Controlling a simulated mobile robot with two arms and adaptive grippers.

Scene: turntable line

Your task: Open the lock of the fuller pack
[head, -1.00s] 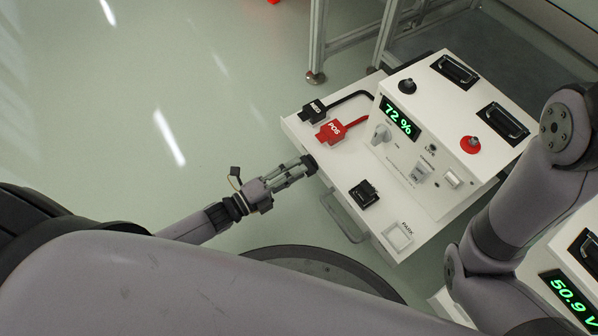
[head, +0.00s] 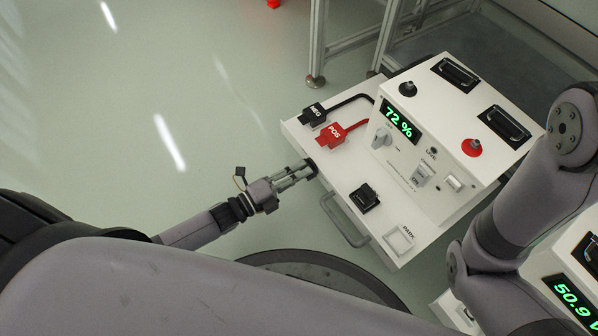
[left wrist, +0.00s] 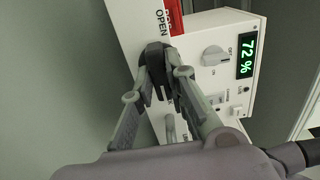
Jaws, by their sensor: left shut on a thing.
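The pack (head: 470,185) with a green "72 %" display stands on a white tray-like base (head: 330,172); its display also shows in the left wrist view (left wrist: 247,56). The lock, a black knob (left wrist: 152,57), sits at the base's near-left edge, beside the printed word "OPEN". My left gripper (head: 306,170) is shut on this knob, and the fingers partly cover it. Another display (head: 572,297), reading about 50.9 V, shows on a second pack at the lower right. My right arm shows at the right, but its gripper is out of view.
The black NEG plug (head: 313,115) and red POS plug (head: 331,134) lie on the base with cables. A grey handle (head: 345,220) sticks out from its front. A metal frame (head: 318,50) stands behind. The floor at left is clear.

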